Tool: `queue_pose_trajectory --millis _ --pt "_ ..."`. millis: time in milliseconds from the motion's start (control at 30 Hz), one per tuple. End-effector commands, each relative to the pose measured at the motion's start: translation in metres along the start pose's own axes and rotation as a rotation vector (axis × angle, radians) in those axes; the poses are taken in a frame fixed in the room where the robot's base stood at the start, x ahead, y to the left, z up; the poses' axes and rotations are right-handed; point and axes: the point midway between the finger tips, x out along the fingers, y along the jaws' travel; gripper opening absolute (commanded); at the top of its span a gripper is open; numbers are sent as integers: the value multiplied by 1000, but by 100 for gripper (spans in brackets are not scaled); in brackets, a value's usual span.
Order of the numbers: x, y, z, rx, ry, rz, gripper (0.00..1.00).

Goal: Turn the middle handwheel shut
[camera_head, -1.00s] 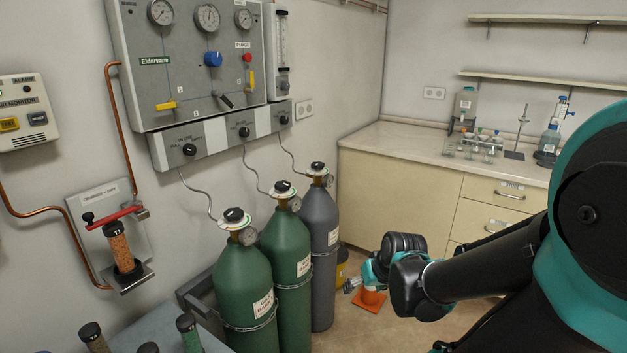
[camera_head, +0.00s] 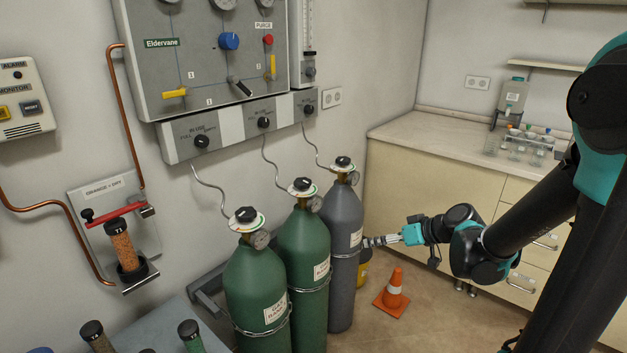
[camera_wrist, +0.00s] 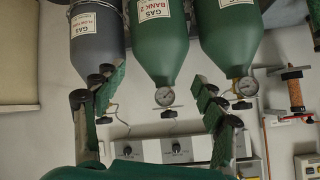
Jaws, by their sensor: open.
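The middle handwheel (camera_head: 301,186) is a black knob on top of the middle green cylinder (camera_head: 303,250), above a pale disc and a brass valve. In the wrist view, which is upside down, this handwheel (camera_wrist: 169,114) hangs below the middle cylinder's round gauge. My gripper (camera_head: 372,241) is right of the grey cylinder, lower than the handwheels, its fingers pointing left. In the wrist view my gripper (camera_wrist: 155,84) is open and empty, one finger on each side of the middle cylinder's valve in the picture. It is apart from the handwheel.
The grey cylinder (camera_head: 343,265) stands right of the middle one, the other green cylinder (camera_head: 257,290) left. Thin hoses run up to a wall panel (camera_head: 210,75). An orange cone (camera_head: 393,290) stands on the floor. A counter (camera_head: 430,140) is at the right.

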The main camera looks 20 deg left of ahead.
Motion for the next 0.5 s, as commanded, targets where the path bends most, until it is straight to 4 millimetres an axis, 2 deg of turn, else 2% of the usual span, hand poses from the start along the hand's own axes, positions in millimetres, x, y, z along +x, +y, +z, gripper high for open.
queue_pose_trajectory --millis 100,300,500 --pt "28 -9 -44 -115 132 -110 71" --pt "61 -22 -105 -285 380 -234 71" --pt "77 -27 -138 -379 560 -276 71"
